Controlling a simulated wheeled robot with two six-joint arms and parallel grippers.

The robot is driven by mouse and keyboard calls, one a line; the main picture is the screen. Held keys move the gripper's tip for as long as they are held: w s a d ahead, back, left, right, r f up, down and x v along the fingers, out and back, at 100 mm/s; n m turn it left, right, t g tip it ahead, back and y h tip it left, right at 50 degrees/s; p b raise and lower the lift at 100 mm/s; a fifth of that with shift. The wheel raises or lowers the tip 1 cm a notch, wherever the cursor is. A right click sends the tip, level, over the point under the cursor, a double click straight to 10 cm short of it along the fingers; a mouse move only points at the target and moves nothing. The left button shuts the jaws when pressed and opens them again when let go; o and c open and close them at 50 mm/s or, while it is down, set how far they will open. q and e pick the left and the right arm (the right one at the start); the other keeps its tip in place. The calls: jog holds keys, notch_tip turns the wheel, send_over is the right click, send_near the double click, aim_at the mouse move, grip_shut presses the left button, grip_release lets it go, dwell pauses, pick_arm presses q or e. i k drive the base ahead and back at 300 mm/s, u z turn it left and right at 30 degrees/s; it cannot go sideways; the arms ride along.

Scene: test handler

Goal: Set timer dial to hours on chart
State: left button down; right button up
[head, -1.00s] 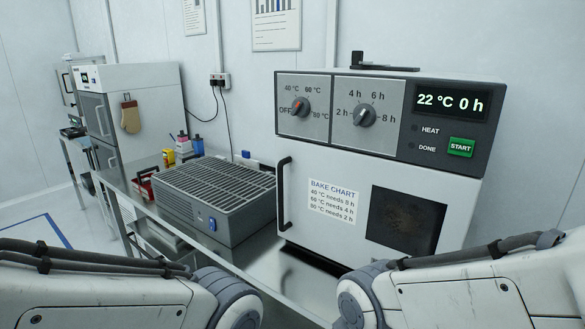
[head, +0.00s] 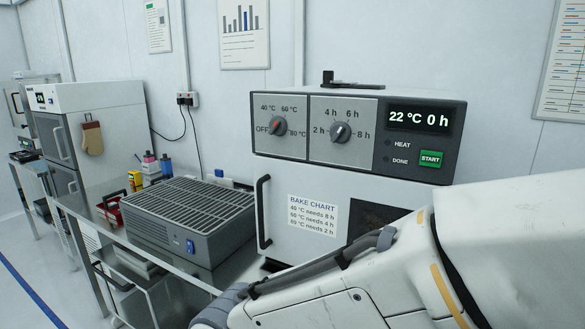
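The timer dial (head: 340,132) is a dark knob on the oven's grey panel, with 2 h, 4 h, 6 h and 8 h printed around it. Its exact setting is too small to tell. The temperature dial (head: 278,126), left of it, has a red mark; its labels run from OFF to 80 °C. The display (head: 418,119) reads 22 °C 0 h. The bake chart (head: 312,216) on the oven door appears to read 40 °C needs 8 h, 60 °C needs 4 h, 80 °C needs 2 h. Neither gripper is in view; only my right arm shows.
The green START button (head: 431,159) is right of the dials. The oven door has a black handle (head: 263,212). My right arm covers the lower right, including part of the oven window. A grey grated unit (head: 190,216) stands on the bench to the left.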

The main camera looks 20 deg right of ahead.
aim_at(340, 133)
jog(key=u, duration=1)
jog(key=k, duration=0.85)
jog(key=z, duration=1.8)
